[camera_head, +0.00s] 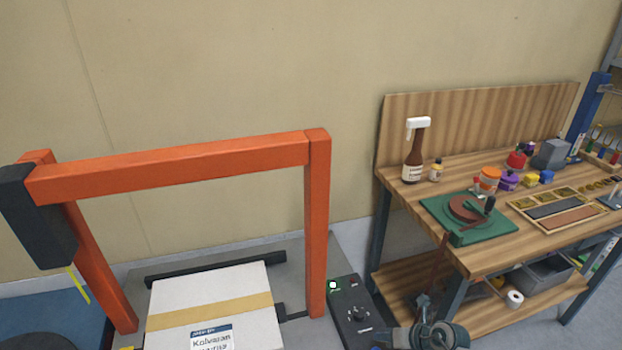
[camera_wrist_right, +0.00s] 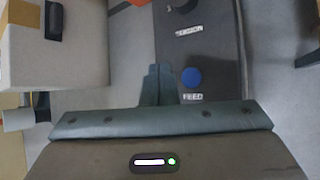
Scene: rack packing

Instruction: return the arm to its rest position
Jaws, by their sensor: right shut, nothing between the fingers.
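My right gripper (camera_head: 424,302) is at the bottom of the head view, to the right of the black control panel and in front of the workbench. In the right wrist view its two fingers (camera_wrist_right: 157,72) are together with nothing between them, and they lie in front of the control panel (camera_wrist_right: 215,60). The gripper is apart from the box and the bench top. My left gripper is not in view.
An orange frame (camera_head: 318,230) stands over a white taped box (camera_head: 180,300). The control panel (camera_head: 345,310) is beside it. A wooden workbench (camera_head: 460,180) with bottles, jars and a green turntable base (camera_head: 450,225) stands at the right.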

